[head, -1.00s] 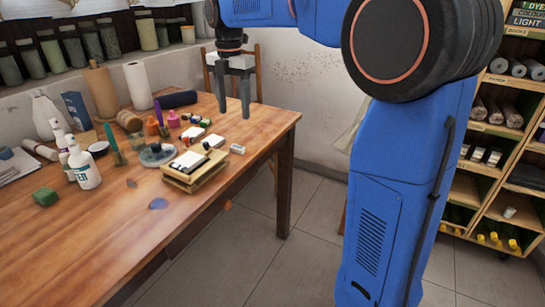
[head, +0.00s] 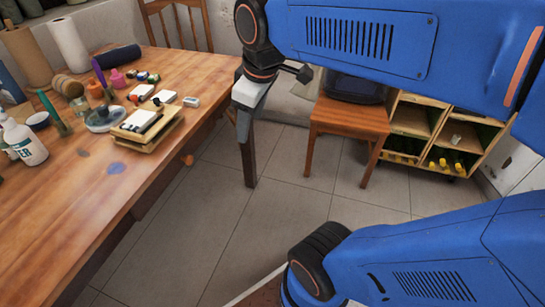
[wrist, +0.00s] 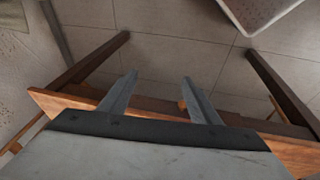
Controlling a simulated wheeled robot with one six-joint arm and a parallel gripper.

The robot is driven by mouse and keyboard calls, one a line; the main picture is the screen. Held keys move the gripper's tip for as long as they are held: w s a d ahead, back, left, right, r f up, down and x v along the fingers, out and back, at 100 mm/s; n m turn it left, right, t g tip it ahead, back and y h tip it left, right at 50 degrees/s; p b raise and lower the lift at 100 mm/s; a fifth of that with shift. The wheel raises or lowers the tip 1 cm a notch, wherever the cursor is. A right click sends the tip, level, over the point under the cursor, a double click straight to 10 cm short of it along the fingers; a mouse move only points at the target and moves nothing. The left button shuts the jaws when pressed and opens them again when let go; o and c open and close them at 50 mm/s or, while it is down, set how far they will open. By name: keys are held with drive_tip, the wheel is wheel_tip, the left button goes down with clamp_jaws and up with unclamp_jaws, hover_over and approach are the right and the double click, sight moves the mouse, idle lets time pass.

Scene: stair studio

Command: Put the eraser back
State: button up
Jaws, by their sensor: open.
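A small white block with a grey part (head: 191,101), which looks like the eraser, lies on the wooden table (head: 85,205) near its right edge. It is to the right of the stacked wooden block and white pads. It cannot be made out in the wrist view. My gripper (head: 245,125) points down beside the table's right edge, to the right of the white block and apart from it. In the wrist view my gripper (wrist: 160,88) has its two fingers spread with nothing between them, over the table edge and floor.
A stacked wooden block (head: 150,138), paint pots and a white bottle (head: 25,143) crowd the table. The tiled floor (head: 290,200) between is clear.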

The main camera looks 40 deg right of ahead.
drive_tip(key=s+d+f+m+t, duration=0.1)
drive_tip(key=s+f+m, duration=0.5)
drive_tip(key=s+f, duration=0.1)
drive_tip(key=shift+s+m, duration=0.3)
idle(0.9)
